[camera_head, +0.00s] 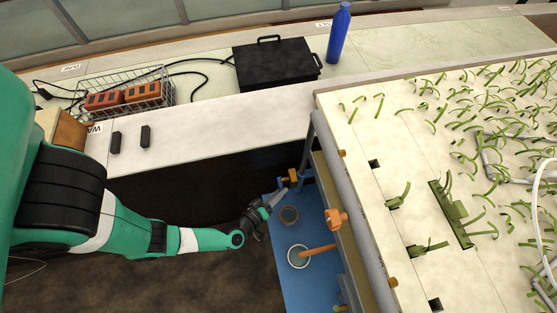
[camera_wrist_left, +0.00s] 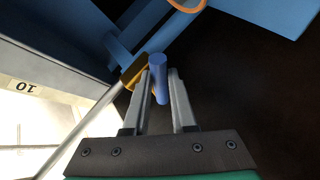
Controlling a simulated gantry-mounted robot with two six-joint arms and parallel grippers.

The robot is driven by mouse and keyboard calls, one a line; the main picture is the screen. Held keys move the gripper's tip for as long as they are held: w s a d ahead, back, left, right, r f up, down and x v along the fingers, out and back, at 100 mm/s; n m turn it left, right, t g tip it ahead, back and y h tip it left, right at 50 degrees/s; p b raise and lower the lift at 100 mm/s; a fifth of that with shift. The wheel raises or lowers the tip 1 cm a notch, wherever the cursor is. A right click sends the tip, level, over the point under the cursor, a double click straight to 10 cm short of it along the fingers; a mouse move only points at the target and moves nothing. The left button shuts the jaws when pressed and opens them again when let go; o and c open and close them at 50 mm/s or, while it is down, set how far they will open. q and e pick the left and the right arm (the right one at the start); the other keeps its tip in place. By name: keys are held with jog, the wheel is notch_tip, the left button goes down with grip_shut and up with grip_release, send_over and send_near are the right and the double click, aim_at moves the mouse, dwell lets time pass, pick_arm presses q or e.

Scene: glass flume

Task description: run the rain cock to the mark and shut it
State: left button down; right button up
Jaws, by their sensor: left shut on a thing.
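A small cock with a yellow body (camera_head: 293,175) and a blue handle (camera_head: 282,181) is at the far end of the blue surface, beside the flume. My left gripper (camera_head: 277,191) reaches it from the left. In the left wrist view the blue handle (camera_wrist_left: 158,72) stands between the fingers of my left gripper (camera_wrist_left: 161,88), which is shut on it. The yellow body (camera_wrist_left: 135,73) lies just behind the left finger. How far the cock is turned is hard to tell. My right gripper is out of view.
The grey rail (camera_head: 350,200) and planted bed (camera_head: 410,170) border the right. A black box (camera_head: 275,65) stands behind.

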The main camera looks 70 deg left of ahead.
pick_arm(q)
jog(key=shift+r, duration=0.1)
dwell(0.5)
jog(key=c, duration=0.7)
grip_release()
jog(key=shift+c, duration=0.2)
jog(key=shift+d, duration=0.1)
jog(key=p+v, duration=0.4)
jog(key=v, duration=0.7)
jog(key=shift+s+r+p, duration=0.2)
jog(key=shift+s+p, duration=0.1)
jog(key=shift+p, duration=0.05)
